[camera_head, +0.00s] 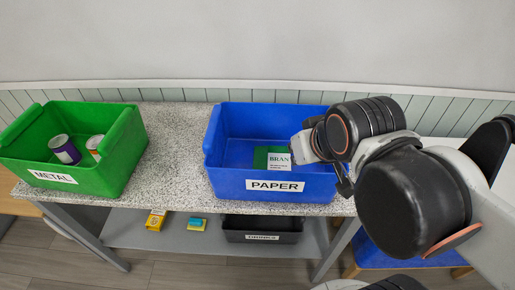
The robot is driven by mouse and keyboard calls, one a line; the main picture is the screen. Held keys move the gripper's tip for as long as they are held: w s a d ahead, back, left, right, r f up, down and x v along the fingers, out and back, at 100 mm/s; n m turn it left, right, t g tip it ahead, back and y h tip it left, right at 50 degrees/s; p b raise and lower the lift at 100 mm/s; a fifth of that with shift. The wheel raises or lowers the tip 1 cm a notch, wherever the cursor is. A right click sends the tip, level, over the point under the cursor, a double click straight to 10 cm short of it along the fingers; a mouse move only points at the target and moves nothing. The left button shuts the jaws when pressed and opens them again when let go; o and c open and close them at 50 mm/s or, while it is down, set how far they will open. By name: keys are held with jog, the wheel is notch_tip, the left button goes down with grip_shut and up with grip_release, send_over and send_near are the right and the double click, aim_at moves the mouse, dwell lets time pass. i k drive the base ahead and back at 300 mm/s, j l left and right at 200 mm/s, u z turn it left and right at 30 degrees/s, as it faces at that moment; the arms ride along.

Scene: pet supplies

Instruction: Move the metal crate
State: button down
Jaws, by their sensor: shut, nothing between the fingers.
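The metal crate (120,165) is a green open bin with a white METAL label. It stands on the left end of the speckled tabletop (172,150). My gripper (343,184) is small and partly hidden by my arm, at the right side of the blue paper crate. It is shut and empty, well to the right of the metal crate.
The blue paper crate (217,143) holds a green and white box (277,160). A lower shelf (180,238) carries a black crate (262,222), a yellow box (155,219) and a small yellow-blue item (197,224). Bare tabletop lies between the two upper crates. A wall is behind.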

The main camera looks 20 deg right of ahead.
aim_at(25, 150)
jog(key=u, duration=1.35)
jog(key=i+j+u, duration=0.25)
jog(key=i+u, duration=0.65)
jog(key=i+j, duration=0.05)
